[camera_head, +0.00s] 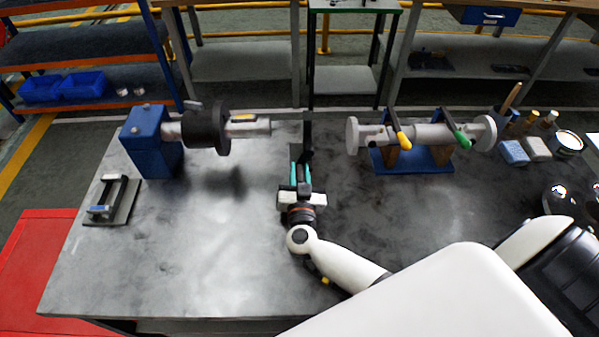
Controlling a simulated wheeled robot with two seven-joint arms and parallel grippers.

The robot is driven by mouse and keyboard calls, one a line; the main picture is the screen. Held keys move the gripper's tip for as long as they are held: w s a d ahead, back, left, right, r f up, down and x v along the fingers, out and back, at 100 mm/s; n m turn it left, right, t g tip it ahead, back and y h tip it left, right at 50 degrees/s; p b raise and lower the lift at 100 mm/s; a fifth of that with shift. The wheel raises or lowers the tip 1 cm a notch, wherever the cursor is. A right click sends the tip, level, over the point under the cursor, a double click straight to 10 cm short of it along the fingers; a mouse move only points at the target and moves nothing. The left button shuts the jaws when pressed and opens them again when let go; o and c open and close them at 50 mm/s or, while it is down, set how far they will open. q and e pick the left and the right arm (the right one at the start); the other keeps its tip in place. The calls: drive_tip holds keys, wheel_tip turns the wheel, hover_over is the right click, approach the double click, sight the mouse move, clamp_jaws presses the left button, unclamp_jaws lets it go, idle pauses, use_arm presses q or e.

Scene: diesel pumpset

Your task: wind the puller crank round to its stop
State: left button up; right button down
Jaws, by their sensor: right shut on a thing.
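My right gripper (301,172) is over the middle of the table, its teal-edged fingers pointing away from me. It is shut on the lower end of a dark upright bar, which I take to be the puller crank (307,133). The fingers and wrist hide part of the grip. The crank stands just right of the grey shaft end (258,128) of a unit with a black drum (205,128) on a blue stand (150,143). I cannot tell whether crank and shaft touch. My left gripper is not in view.
A grey shaft assembly with yellow and green handles rests on a blue cradle (413,160) at right. A small plate with a handle (112,203) lies at left. The table's (190,260) front left is clear.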

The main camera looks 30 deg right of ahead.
drive_tip(key=shift+w+a+r+m+p, duration=0.1)
drive_tip(key=shift+a+r+m+p, duration=0.25)
drive_tip(key=shift+m, duration=0.25)
drive_tip(key=shift+w+a+r+m+p, duration=0.1)
drive_tip(key=shift+w+a+m+p, duration=0.05)
drive_tip(key=shift+m, duration=0.35)
drive_tip(key=shift+w+a+r+m+p, duration=0.1)
drive_tip(key=shift+a+m+p, duration=0.05)
drive_tip(key=shift+m, duration=0.35)
drive_tip(key=c, duration=1.2)
unclamp_jaws()
drive_tip(key=shift+a, duration=0.1)
drive_tip(key=shift+c, duration=0.2)
drive_tip(key=shift+f, duration=0.1)
drive_tip(key=shift+s, duration=0.15)
drive_tip(key=shift+s+a+f, duration=0.1)
drive_tip(key=shift+s, duration=0.15)
drive_tip(key=b+v, duration=0.1)
drive_tip(key=v, duration=1)
drive_tip(key=shift+s+a+b, duration=0.1)
drive_tip(key=shift+b, duration=0.3)
